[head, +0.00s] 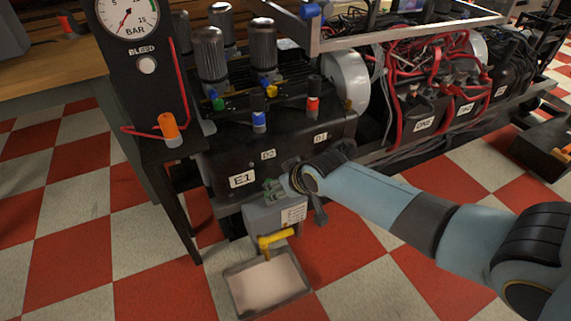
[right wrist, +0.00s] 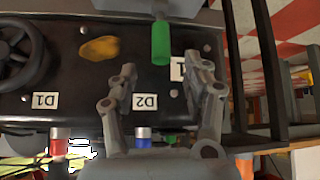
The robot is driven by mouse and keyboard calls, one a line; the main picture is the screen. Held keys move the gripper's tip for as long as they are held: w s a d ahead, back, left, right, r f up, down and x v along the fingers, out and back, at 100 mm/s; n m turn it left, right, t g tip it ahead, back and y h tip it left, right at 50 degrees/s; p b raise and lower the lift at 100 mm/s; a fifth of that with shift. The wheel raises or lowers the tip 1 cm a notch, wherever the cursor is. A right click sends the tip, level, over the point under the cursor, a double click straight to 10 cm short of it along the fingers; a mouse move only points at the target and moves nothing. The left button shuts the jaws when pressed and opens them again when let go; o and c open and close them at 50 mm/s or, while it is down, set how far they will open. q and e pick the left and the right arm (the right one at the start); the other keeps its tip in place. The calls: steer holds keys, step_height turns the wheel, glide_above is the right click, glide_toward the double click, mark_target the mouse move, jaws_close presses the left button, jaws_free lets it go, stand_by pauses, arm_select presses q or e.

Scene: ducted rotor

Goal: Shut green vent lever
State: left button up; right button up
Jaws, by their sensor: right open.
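The green vent lever (right wrist: 160,42) shows in the right wrist view as a green handle on a thin grey stem, at the top of the picture near the dark panel. My right gripper (right wrist: 160,64) is open, with one finger on each side of the handle's line; its fingertips appear just past the handle's free end. I cannot tell whether they touch it. In the head view my right gripper (head: 273,190) is low in front of the dark machine, above a grey box, and largely hides the lever. My left gripper is not in view.
A yellow lever (head: 275,239) sticks out of the grey box (head: 262,214), above a tray (head: 303,291) on the floor. Small red (head: 313,104) and blue (head: 259,120) levers stand on the machine. A gauge stand (head: 147,90) is at left. Checkered floor lies open in front.

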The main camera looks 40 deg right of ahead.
steer(key=shift+v, duration=1.15)
arm_select(q)
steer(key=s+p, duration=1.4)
steer(key=p, duration=0.1)
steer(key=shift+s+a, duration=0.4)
arm_select(e)
steer(key=s+f+g, duration=0.2)
steer(key=s, duration=1.3)
steer(key=s+f+g, duration=0.3)
steer(key=s, duration=1.3)
steer(key=s+f+g, duration=0.2)
steer(key=s+f, duration=0.1)
steer(key=s, duration=1.3)
steer(key=shift+a+f+n+g, duration=0.2)
steer(key=shift+a+n+g, duration=0.1)
steer(key=shift+a+n, duration=0.1)
